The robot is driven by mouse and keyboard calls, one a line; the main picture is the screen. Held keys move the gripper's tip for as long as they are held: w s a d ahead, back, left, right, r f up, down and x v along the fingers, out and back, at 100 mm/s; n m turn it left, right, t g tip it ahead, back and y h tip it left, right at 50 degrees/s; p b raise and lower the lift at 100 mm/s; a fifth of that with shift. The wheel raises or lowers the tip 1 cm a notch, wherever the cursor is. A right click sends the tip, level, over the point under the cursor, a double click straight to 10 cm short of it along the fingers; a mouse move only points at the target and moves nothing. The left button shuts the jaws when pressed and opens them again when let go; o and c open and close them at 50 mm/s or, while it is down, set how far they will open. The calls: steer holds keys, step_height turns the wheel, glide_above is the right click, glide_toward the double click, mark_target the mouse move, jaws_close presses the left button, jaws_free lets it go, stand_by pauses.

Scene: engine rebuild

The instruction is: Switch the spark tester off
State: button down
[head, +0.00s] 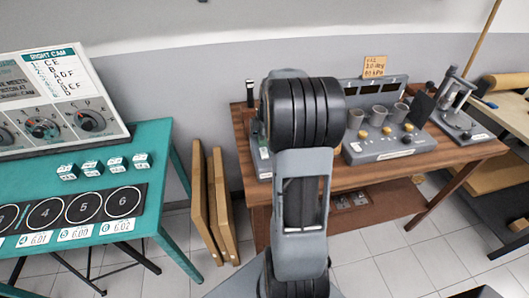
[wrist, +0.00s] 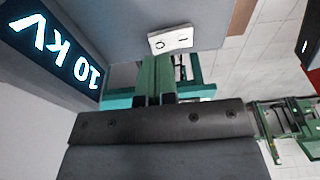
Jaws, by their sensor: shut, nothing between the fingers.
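In the wrist view, a grey housing (wrist: 110,22) with a lit "10 kV" display (wrist: 55,48), seen upside down, fills the upper left. A white rocker switch (wrist: 172,39) marked with a 0 and a line is on it. Which side is pressed in is too small to tell. My gripper (wrist: 158,60) is shut and empty, its green fingers together just below the switch in the picture; I cannot tell whether they touch it. In the head view, my arm hides the gripper and the switch; part of a grey unit (head: 260,158) shows beside the arm.
The brown wooden bench (head: 455,154) holds a grey unit (head: 385,150) with several cups and yellow knobs, and a stand (head: 455,105) to its right. A teal table (head: 160,190) with numbered circles stands left. Wooden boards (head: 215,200) lean between them.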

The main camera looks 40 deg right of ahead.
mark_target(264, 149)
steer(key=shift+f+b, duration=0.95)
steer(key=shift+f, duration=0.25)
stand_by(0.4)
steer(key=shift+r, duration=0.1)
steer(key=shift+r+p, duration=2.45)
steer(key=shift+r, duration=1.05)
